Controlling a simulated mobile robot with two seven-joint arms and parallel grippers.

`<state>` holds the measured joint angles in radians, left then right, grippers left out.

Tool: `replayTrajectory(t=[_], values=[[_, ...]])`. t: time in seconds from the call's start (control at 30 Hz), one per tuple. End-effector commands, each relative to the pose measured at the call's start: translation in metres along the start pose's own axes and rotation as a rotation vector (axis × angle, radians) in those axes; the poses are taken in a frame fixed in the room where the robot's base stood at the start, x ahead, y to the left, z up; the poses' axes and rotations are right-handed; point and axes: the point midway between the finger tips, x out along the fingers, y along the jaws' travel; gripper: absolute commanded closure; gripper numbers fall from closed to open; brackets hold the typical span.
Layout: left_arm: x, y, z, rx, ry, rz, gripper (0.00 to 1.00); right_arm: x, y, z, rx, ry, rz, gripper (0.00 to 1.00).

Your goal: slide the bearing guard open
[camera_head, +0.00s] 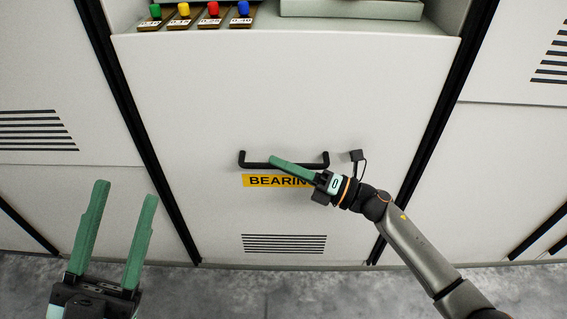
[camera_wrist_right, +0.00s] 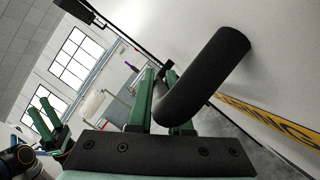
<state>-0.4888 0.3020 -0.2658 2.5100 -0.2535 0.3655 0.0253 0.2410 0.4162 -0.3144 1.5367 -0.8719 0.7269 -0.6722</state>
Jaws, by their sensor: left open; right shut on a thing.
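The bearing guard (camera_head: 285,85) is a large white panel between two black upright rails, with a yellow BEARING label (camera_head: 262,181) partly hidden by my right gripper. Its black bar handle (camera_head: 253,164) runs crosswise above the label. My right gripper (camera_head: 273,160) is shut on the handle; the wrist view shows the thick black bar (camera_wrist_right: 205,80) against its green fingers (camera_wrist_right: 145,100). My left gripper (camera_head: 126,191) is open and empty, low at the left, apart from the panel. It also shows at the left of the wrist view (camera_wrist_right: 45,115).
Above the panel is a recess with several coloured knobs (camera_head: 183,9) on tagged blocks and a pale grey box (camera_head: 350,9). A small black latch-like part (camera_head: 357,156) is right of the handle. Vents (camera_head: 284,244) sit low on the panel. Grey floor (camera_head: 230,290) lies in front.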

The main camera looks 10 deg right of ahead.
Motion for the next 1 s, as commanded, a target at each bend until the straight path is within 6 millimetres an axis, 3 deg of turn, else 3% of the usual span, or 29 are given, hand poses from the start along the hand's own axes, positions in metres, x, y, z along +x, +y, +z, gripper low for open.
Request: replayTrajectory(t=[0.07, 0.1, 0.33, 0.67, 0.77, 1.0], values=[[0.000, 0.000, 0.000, 0.000, -0.001, 0.002, 0.50, -0.001, -0.001, -0.001, 0.001, 0.001, -0.003, 1.00], [0.000, 0.000, 0.000, 0.001, -0.001, 0.002, 0.50, -0.001, -0.001, -0.001, 0.001, 0.001, -0.003, 0.79], [0.000, 0.000, 0.000, 0.001, -0.001, 0.002, 0.50, 0.000, -0.001, 0.000, 0.000, 0.000, -0.002, 0.53], [0.000, -0.001, 0.000, 0.001, -0.002, 0.002, 0.50, -0.004, 0.000, 0.000, 0.001, -0.001, -0.001, 0.53], [0.002, -0.002, -0.003, 0.000, -0.001, 0.001, 0.50, -0.016, 0.000, 0.001, 0.002, -0.001, -0.005, 0.53], [0.009, -0.007, -0.010, -0.009, 0.004, -0.005, 0.50, -0.067, 0.000, 0.001, 0.003, -0.001, -0.006, 0.53]])
